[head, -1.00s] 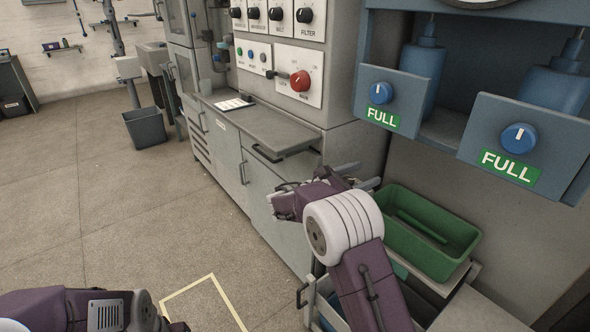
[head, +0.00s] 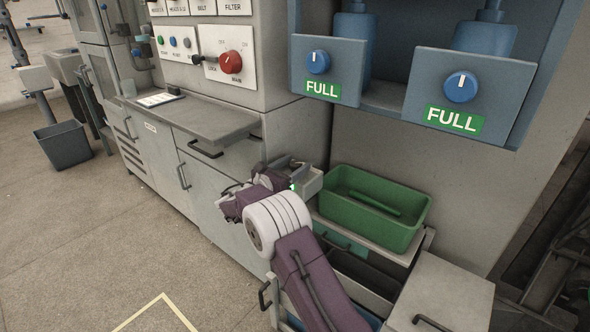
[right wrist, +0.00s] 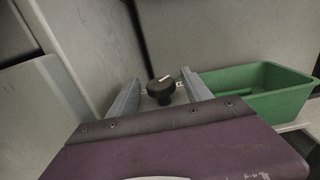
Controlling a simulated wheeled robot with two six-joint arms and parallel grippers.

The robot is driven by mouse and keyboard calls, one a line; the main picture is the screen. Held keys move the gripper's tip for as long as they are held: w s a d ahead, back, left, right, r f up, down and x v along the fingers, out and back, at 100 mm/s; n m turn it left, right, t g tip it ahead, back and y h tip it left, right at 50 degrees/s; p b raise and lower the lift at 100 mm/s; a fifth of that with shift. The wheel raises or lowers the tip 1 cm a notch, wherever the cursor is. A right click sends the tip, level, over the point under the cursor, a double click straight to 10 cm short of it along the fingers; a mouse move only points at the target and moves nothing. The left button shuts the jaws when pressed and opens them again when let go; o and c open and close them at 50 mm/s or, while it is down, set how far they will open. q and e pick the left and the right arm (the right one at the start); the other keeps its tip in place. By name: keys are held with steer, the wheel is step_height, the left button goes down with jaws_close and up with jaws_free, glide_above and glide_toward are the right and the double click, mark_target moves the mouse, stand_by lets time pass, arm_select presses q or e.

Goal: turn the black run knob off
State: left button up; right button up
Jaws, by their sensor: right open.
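The black knob (right wrist: 160,92) with a white pointer line shows in the right wrist view, with a small pale plate behind it. It stands between the two grey fingers of my right gripper (right wrist: 162,82). The fingers are open, one on each side of it, with gaps showing; how far they reach past it I cannot tell. In the head view my right gripper (head: 304,179) is beside the machine's front, left of the green bin, and the knob is hidden there. My left gripper is out of view.
A green bin (head: 360,221) with a green bar inside stands close right of the gripper. A grey cabinet (head: 208,195) and worktop lie left. A red knob (head: 230,62) is on the panel above. Blue dials (head: 461,87) marked FULL are at upper right.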

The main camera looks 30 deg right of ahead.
steer(key=shift+w+d, duration=0.1)
steer(key=shift+d, duration=0.25)
steer(key=shift+r, duration=0.1)
steer(key=shift+c, duration=0.4)
jaws_close()
steer(key=shift+f+n+t+y+b, duration=0.2)
steer(key=shift+n+t+y+b, duration=0.3)
steer(key=shift+n+t+b, duration=0.45)
steer(key=n+t+y+b, duration=0.3)
steer(key=t+y+b, duration=0.1)
steer(key=b, duration=0.4)
steer(key=n+t+y+b, duration=0.3)
steer(key=y+b, duration=0.1)
steer(key=b, duration=0.4)
steer(key=shift+f+n+t, duration=0.2)
steer(key=shift+n+t, duration=0.15)
steer(key=shift+r+n+y+b, duration=0.3)
steer(key=shift+r+y+b, duration=0.1)
steer(key=shift+b, duration=0.4)
